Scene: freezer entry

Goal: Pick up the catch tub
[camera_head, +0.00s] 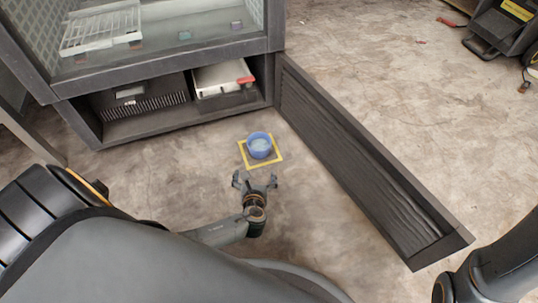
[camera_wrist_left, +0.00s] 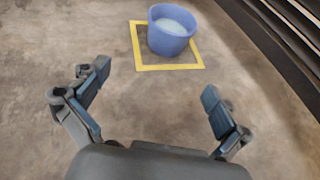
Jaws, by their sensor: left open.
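The catch tub (camera_head: 259,146) is a small round blue tub standing upright on the floor inside a yellow square outline (camera_head: 279,158). It also shows in the left wrist view (camera_wrist_left: 169,36) at the top, with something pale inside. My left gripper (camera_head: 255,180) is open and empty, with its fingers spread towards the tub. In the left wrist view the gripper (camera_wrist_left: 154,82) is apart from the tub, which lies beyond the fingertips. My right gripper is not in view; only part of my right arm shows at the lower right.
A dark cabinet (camera_head: 190,55) with a glass-walled upper part and an open lower shelf stands behind the tub. A long low black ribbed panel (camera_head: 350,150) lies to the right of the tub. Dark equipment (camera_head: 500,25) stands at the far upper right. The concrete floor between gripper and tub is clear.

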